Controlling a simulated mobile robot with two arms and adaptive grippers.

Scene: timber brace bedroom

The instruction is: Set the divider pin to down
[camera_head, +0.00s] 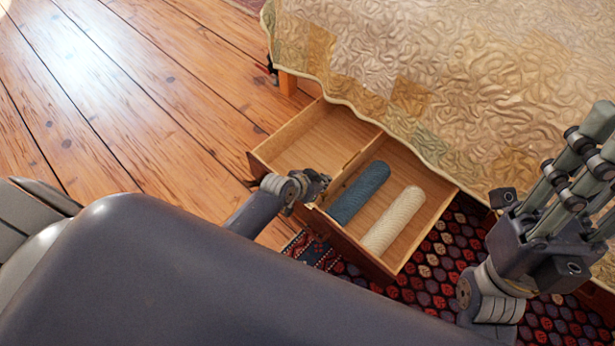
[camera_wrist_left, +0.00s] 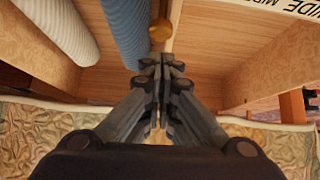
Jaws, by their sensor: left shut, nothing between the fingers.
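An open wooden drawer (camera_head: 416,240) sticks out from under the bed, split by a thin wooden divider (camera_head: 366,150). A round brass-coloured knob, apparently the divider pin (camera_wrist_left: 160,31), shows at the divider in the left wrist view. My left gripper (camera_head: 325,181) is shut and empty over the drawer's front part at the divider. In the left wrist view its fingertips (camera_wrist_left: 163,62) lie just below the knob in the picture; I cannot tell whether they touch. The pin's height setting is unclear. My right gripper (camera_head: 590,145) is at the right, its fingertips cut off by the frame edge.
A blue roll (camera_head: 358,193) and a cream roll (camera_head: 394,219) lie in the right compartment; the left compartment (camera_head: 315,142) looks empty. A quilt (camera_head: 440,65) overhangs the drawer's back. A printed strip (camera_wrist_left: 273,8) shows in the wrist view. A patterned rug (camera_head: 450,255) lies below.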

